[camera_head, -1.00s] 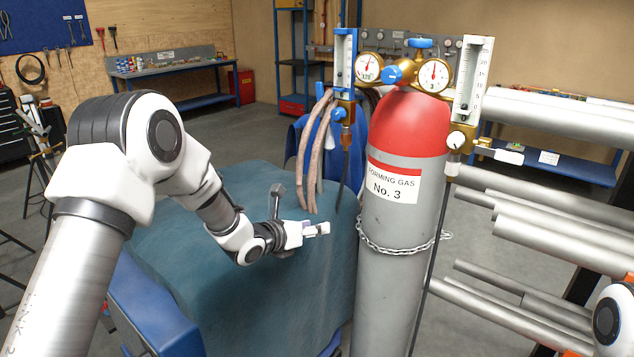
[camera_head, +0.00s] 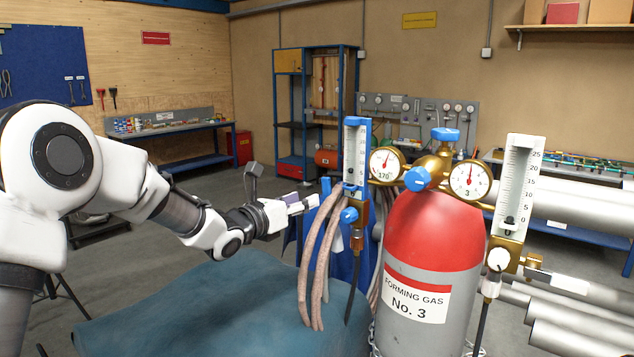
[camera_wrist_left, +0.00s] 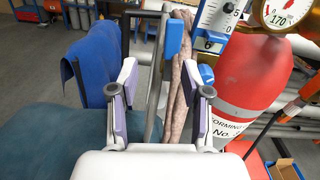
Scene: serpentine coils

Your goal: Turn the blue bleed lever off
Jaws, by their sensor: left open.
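The blue bleed lever appears to be the small blue handle (camera_head: 337,189) at the lower left of the blue-framed flowmeter (camera_head: 356,150), partly behind the hoses. In the left wrist view the blue lever (camera_wrist_left: 171,38) hangs upright beyond my fingers, nearer the right finger. My left gripper (camera_head: 303,204) is open and empty, left of the lever and apart from it. Its two purple-padded fingers (camera_wrist_left: 160,98) show in the left wrist view. A round blue knob (camera_head: 349,215) sits below the flowmeter. My right gripper is out of view.
Pinkish hoses (camera_head: 318,265) hang beside the flowmeter. The red-topped gas cylinder (camera_head: 435,235) carries two gauges, blue knobs and a white flowmeter (camera_head: 516,190). A teal-covered surface (camera_head: 230,305) lies below my left arm. Grey pipes are at the right.

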